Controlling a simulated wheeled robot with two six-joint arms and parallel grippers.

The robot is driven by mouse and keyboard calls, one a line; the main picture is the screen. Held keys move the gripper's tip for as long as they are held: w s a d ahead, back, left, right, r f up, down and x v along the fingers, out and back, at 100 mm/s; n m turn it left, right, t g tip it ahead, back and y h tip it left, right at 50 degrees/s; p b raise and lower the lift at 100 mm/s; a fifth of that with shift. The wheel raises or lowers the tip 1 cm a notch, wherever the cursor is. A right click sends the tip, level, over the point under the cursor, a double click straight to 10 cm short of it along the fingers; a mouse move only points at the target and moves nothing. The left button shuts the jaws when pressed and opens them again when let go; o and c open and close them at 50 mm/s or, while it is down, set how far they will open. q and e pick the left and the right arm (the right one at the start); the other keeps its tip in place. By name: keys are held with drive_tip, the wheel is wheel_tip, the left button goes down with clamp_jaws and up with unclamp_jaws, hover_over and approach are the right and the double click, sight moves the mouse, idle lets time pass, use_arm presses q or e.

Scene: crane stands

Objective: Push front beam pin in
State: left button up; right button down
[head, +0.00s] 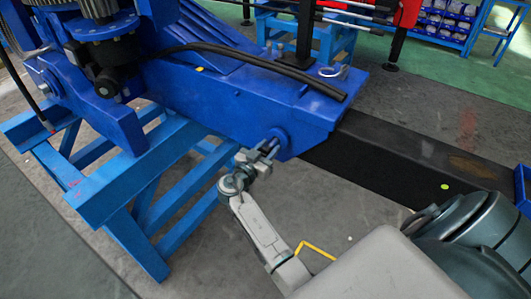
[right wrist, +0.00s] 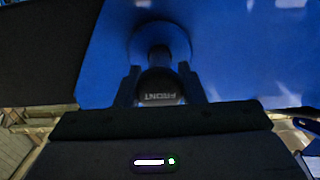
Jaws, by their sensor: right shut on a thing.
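The front beam pin (right wrist: 160,88) has a dark cap lettered FRONT in the right wrist view. A short length of its shaft shows between the cap and the round blue boss (right wrist: 178,42) on the crane beam. In the head view that boss (head: 279,136) sits on the side of the blue beam (head: 240,108), near its end. My right gripper (head: 266,151) is at the boss, with its fingers on either side of the pin. It is shut on the pin (right wrist: 158,92). How deep the pin sits inside is hidden. My left gripper is not in view.
A black beam (head: 400,160) runs out of the blue beam to the right. A blue stand (head: 140,190) supports the crane at left. A black hose (head: 260,62) lies over the beam top. Grey floor (head: 330,215) is open in front of the black beam.

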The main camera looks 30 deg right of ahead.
sight(270, 147)
drive_tip(key=b+x, duration=0.1)
drive_tip(key=x, duration=0.1)
drive_tip(key=shift+w+d+f+b, duration=0.1)
drive_tip(key=shift+d+f+b, duration=0.1)
drive_tip(key=shift+d+b, duration=0.15)
drive_tip(key=shift+w+d+r, duration=0.1)
drive_tip(key=shift+w+d, duration=0.05)
drive_tip(key=shift+d, duration=0.2)
drive_tip(key=shift+r, duration=0.25)
